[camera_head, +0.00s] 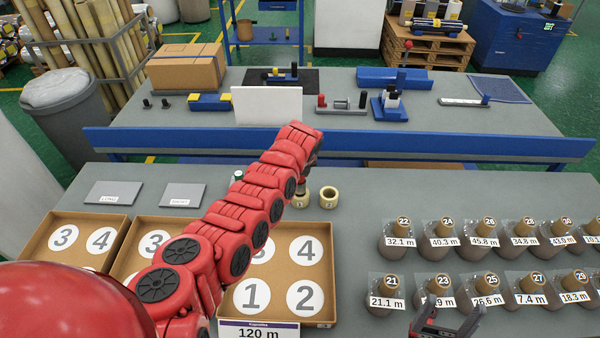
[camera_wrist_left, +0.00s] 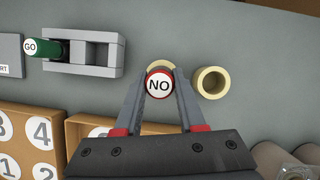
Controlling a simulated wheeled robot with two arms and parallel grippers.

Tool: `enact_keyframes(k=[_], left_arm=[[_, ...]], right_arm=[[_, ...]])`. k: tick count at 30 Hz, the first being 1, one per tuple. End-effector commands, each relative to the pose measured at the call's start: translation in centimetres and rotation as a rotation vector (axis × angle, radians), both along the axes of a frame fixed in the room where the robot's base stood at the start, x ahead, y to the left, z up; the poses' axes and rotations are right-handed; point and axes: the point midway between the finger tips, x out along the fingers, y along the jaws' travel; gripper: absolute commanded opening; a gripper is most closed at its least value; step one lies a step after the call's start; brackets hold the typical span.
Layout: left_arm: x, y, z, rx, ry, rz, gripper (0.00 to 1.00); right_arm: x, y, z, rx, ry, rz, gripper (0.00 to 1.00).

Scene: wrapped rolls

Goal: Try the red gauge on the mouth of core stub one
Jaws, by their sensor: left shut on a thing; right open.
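My left gripper (camera_wrist_left: 160,92) is shut on the red gauge (camera_wrist_left: 159,86), whose round end is marked NO. In the left wrist view the gauge covers most of a pale core stub (camera_wrist_left: 160,67); I cannot tell whether it is above the mouth or inside it. A second core stub (camera_wrist_left: 211,83) stands open to the right; it also shows in the head view (camera_head: 328,198). In the head view my left arm hides most of the gauge. My right gripper (camera_head: 445,322) is open and empty at the bottom edge.
A green GO gauge (camera_wrist_left: 48,48) sits in a grey holder (camera_wrist_left: 97,70) left of the stubs. Cardboard trays with numbered circles (camera_head: 70,217) lie at the left. Several wrapped rolls with length labels (camera_head: 397,240) fill the right. The table between stubs and rolls is clear.

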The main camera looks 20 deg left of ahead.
Motion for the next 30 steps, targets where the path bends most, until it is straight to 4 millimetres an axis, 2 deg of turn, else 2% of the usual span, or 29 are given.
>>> enact_keyframes(k=[30], left_arm=[[0.0, 0.0, -1.2, 0.000, -0.001, 0.000, 0.00]], right_arm=[[0.0, 0.0, -0.3, 0.000, 0.000, 0.000, 0.78]])
